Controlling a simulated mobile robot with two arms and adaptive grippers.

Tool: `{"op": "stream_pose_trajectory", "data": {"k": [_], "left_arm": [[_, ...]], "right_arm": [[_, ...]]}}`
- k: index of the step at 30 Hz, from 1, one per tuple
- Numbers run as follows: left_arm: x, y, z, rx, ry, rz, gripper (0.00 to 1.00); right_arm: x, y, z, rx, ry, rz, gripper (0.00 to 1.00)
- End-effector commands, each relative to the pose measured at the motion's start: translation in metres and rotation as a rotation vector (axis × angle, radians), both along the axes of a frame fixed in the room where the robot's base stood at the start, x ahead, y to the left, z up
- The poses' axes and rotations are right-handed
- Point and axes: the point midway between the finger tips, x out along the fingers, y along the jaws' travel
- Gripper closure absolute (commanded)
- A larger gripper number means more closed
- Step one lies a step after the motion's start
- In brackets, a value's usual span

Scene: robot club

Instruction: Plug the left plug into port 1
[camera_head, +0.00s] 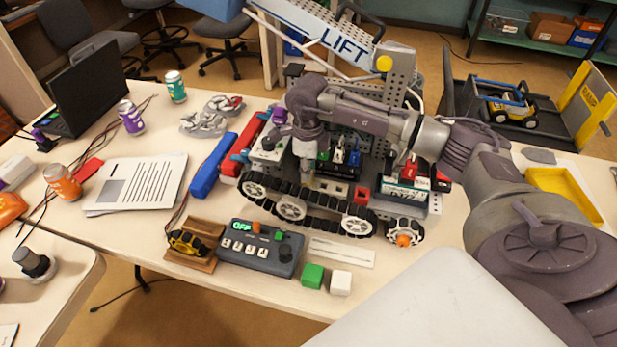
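My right arm reaches in from the right over the tracked robot (292,209). My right gripper (306,178) points down among the parts on the robot's top. Its fingers are small and partly lost against the parts behind, so I cannot tell whether they hold anything. Just right of it stand small plugs: a white one (338,156) and a blue one (355,158). A low panel with small sockets (335,187) lies below them, behind the track. The port numbers are too small to read, and I cannot make out the left plug for certain. My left gripper is not in view.
A control box (262,255) with a lit green display, a green cube (313,276) and a white cube (341,283) lie in front. A blue bar (213,166), papers (137,181), cans and a laptop (92,90) are left. A lift ramp (315,25) rises behind.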

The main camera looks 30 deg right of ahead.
Motion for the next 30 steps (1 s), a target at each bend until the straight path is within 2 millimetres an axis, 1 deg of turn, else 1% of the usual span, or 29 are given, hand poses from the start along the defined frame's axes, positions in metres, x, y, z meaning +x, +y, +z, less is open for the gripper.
{"op": "stream_pose_trajectory", "data": {"k": [1, 2, 18, 30], "left_arm": [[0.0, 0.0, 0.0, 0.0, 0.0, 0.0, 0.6], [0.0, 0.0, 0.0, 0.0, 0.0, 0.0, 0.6], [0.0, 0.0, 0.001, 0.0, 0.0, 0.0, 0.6], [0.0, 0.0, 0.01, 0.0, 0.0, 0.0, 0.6]], "right_arm": [[0.0, 0.0, 0.0, 0.0, 0.0, 0.0, 0.97], [0.0, 0.0, 0.0, 0.0, 0.0, 0.0, 1.0], [0.0, 0.0, 0.001, 0.0, 0.0, 0.0, 1.0], [0.0, 0.0, 0.016, 0.0, 0.0, 0.0, 1.0]]}}
